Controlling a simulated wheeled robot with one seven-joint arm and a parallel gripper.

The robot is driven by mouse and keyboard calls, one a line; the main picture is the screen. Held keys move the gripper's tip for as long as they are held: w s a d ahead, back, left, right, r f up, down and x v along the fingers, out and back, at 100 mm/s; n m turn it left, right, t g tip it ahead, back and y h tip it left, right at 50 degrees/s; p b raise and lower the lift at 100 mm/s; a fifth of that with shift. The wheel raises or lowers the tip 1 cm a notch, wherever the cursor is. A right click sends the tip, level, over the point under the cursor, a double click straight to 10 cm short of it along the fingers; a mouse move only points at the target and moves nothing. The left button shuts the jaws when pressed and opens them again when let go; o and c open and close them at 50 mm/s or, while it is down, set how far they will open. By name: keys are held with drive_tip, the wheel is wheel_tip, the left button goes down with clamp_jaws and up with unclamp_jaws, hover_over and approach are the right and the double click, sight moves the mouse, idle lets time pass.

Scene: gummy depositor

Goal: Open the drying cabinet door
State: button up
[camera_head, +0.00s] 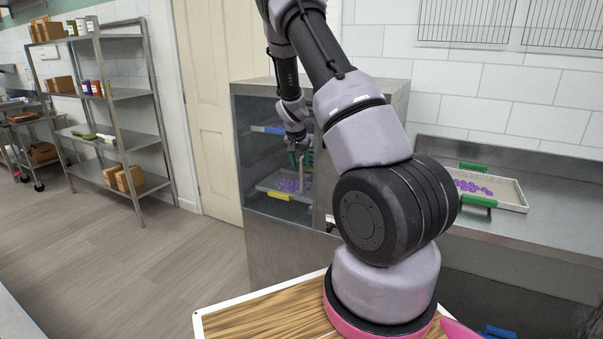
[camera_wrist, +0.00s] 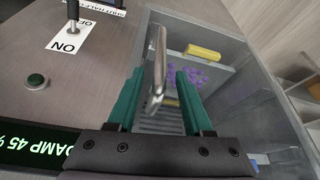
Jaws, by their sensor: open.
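The drying cabinet (camera_head: 375,88) is a steel box with a glass door (camera_head: 250,190) on its front. The door looks shut, with trays visible through the glass. A metal bar handle (camera_wrist: 158,65) stands out from the door. My gripper (camera_head: 300,158) is in front of the door at the handle. In the wrist view my gripper (camera_wrist: 160,88) has its two green fingers apart, with the handle's end between them in the picture. The fingers do not appear closed on it; contact cannot be told.
A tray of purple gummies with a yellow grip (camera_wrist: 204,52) is inside the cabinet. A control panel with an ON label (camera_wrist: 68,45) and green button (camera_wrist: 36,81) is beside the door. Another gummy tray (camera_head: 512,197) rests on the right counter. Floor left of the cabinet is clear.

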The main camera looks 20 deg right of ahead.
sight(302, 172)
drive_tip(key=x, duration=0.5)
drive_tip(key=shift+f, duration=0.15)
clamp_jaws()
idle(1.3)
